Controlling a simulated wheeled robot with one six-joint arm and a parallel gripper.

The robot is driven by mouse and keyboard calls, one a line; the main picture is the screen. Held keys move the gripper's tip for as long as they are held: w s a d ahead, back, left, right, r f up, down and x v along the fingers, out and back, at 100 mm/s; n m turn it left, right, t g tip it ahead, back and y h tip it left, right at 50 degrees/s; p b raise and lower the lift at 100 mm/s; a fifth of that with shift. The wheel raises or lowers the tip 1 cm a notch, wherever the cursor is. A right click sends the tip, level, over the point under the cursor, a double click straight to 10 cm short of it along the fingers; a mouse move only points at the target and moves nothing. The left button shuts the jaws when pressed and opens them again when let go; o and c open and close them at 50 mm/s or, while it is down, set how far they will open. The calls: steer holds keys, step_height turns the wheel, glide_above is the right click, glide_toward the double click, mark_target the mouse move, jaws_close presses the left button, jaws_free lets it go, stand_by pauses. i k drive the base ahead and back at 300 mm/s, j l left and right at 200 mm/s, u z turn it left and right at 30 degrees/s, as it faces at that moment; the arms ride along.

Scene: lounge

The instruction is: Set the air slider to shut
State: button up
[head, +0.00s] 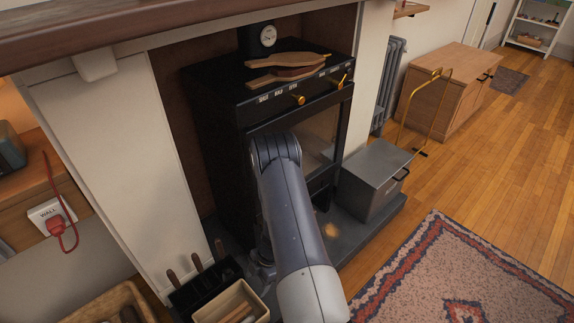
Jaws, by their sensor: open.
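A black stove (215,125) stands in the fireplace recess. Along its upper front edge are two brass knobs. The left brass knob (299,100) sits near the right end of a row of small white labels (279,93). The right brass knob (342,80) sits at the right end of the front, by a second row of labels (322,74). The lettering is too small to read surely, so I cannot tell which is the air slider or its setting. My arm rises in front of the stove, below the knobs.
A black tool holder (205,288) and tan bin (232,302) stand lower left. The mantel (150,22) overhangs above.

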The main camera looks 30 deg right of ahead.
mark_target(300, 99)
steer(key=z, duration=0.75)
